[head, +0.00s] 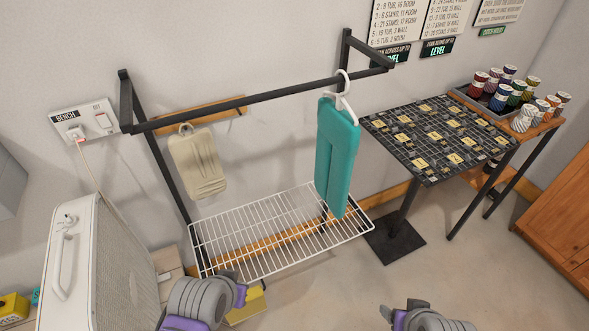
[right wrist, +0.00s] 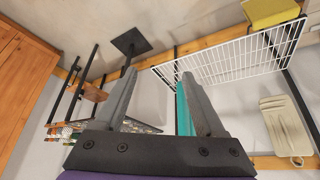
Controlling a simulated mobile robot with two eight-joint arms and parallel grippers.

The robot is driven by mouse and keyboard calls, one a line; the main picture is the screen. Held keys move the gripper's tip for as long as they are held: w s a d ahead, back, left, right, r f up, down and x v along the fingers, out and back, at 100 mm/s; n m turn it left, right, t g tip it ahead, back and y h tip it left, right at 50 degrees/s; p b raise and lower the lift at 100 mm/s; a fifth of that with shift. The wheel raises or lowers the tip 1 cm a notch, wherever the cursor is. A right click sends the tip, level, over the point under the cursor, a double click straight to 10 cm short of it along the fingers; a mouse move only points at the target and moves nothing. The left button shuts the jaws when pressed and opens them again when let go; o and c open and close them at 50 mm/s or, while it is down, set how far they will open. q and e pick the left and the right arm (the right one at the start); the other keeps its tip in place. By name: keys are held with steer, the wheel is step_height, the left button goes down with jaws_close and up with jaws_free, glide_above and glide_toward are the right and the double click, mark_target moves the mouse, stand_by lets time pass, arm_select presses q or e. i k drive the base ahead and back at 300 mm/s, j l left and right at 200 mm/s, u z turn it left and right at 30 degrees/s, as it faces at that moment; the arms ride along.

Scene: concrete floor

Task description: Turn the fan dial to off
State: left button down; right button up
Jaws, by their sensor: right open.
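The fan (head: 130,265) is a white box with a grille, standing at the lower left of the head view. A carry handle (head: 60,270) is on its top. A small dial-like knob (head: 70,219) sits at the top's far end; its setting is too small to read. My left gripper (head: 238,285) is low in the head view, right of the fan and apart from it; its fingers are not clear. My right gripper (head: 400,310) is at the bottom edge, far right of the fan. The right wrist view shows its jaws (right wrist: 158,100) open and empty.
A black rail rack with a white wire shelf (head: 280,228) stands behind my grippers. A wall socket (head: 85,122) has the cord plugged in. A grid-topped table (head: 430,165) stands right; floor before it is clear.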

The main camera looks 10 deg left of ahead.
mark_target(71, 222)
steer(key=u, duration=2.25)
